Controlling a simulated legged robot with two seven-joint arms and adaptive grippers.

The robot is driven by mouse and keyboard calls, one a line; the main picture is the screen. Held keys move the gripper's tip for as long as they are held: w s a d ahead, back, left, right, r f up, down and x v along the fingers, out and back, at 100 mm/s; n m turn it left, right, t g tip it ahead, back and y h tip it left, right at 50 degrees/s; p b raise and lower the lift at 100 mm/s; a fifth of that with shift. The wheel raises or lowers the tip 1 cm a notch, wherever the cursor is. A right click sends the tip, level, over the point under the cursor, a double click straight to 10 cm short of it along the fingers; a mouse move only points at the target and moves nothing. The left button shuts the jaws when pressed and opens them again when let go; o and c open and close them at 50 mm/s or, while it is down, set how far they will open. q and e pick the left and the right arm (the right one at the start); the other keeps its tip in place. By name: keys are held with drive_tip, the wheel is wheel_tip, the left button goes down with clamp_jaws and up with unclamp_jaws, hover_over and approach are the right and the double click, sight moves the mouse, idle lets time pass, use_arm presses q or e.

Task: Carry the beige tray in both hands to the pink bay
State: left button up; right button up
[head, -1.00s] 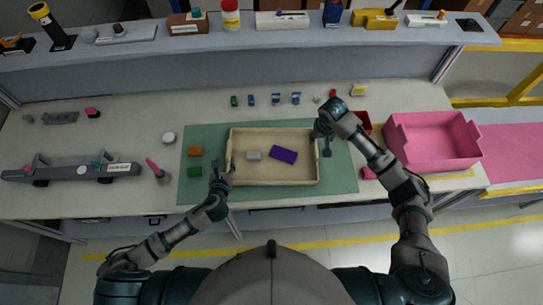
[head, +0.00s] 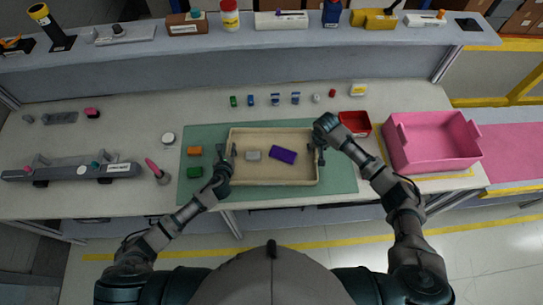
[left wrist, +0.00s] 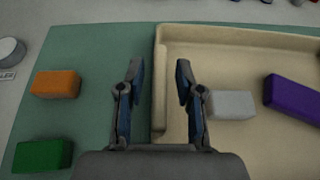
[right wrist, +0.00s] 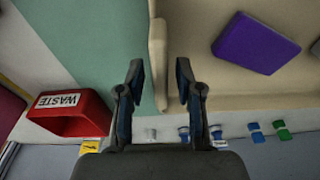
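The beige tray (head: 270,181) lies on a green mat (head: 345,178) in the middle of the table. A white-grey block (head: 253,155) and a purple block (head: 284,155) lie inside it. My left gripper (head: 229,152) is open at the tray's left wall; in the left wrist view (left wrist: 158,75) its fingers stand either side of that wall. My right gripper (head: 318,150) is open at the right wall; in the right wrist view (right wrist: 158,75) the wall runs between its fingers. The pink bay is not certain: a pink open bin (head: 432,140) stands at the right, with a pink surface (head: 508,152) beyond it.
Orange (head: 195,151) and green (head: 194,172) blocks lie left of the tray. A red waste bin (head: 355,123) stands between tray and pink bin. Several small items line the area behind the mat. A grey rail module (head: 70,171) lies at far left.

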use_arm(q)
drive_tip(key=shift+d, duration=0.15)
clamp_jaws()
use_arm(e)
drive_tip(key=shift+d, duration=0.15)
clamp_jaws()
